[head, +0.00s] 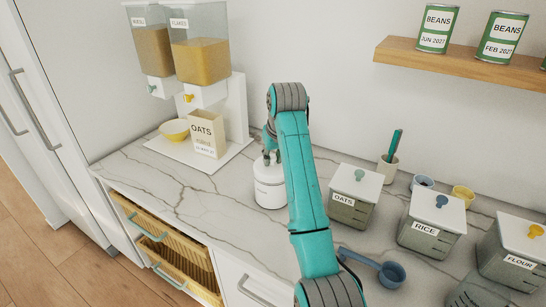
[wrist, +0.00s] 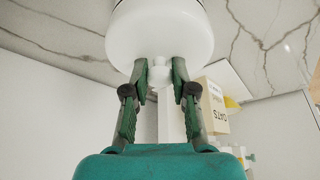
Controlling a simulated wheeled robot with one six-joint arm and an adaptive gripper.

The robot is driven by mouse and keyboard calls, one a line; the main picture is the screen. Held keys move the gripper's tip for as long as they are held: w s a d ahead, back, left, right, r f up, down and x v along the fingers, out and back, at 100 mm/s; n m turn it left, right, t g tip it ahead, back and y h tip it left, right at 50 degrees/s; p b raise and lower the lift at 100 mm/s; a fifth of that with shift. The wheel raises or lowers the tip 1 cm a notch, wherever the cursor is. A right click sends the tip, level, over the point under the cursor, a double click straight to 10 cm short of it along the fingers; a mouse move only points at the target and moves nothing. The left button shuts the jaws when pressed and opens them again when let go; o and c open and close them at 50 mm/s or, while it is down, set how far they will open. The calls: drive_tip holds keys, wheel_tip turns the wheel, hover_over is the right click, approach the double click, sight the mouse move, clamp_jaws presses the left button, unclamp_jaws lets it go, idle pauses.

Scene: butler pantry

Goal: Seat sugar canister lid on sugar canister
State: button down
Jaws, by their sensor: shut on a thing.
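The sugar canister (head: 270,193) is a white round jar with small lettering, standing upright on the marble counter left of my arm. The sugar canister lid (head: 267,171) is white and rounded and is at the canister's top. In the wrist view, the lid (wrist: 160,38) fills the top middle, with its small knob (wrist: 160,75) between my fingers. My gripper (wrist: 160,70) is shut on that knob. In the head view, my gripper (head: 271,157) is above the canister, partly hidden by my arm. The lid looks level; I cannot tell whether a thin gap is left beneath it.
Clear canisters marked oats (head: 352,196), rice (head: 431,224) and flour (head: 515,255) stand to the right. A blue scoop (head: 388,272) lies in front. A cereal dispenser (head: 236,110) and an oats box (head: 205,136) stand left. Counter between box and canister is clear.

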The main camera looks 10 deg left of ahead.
drive_tip(key=shift+f, duration=0.1)
idle(0.3)
drive_tip(key=shift+c, duration=1.9)
unclamp_jaws()
drive_tip(key=shift+r, duration=3.45)
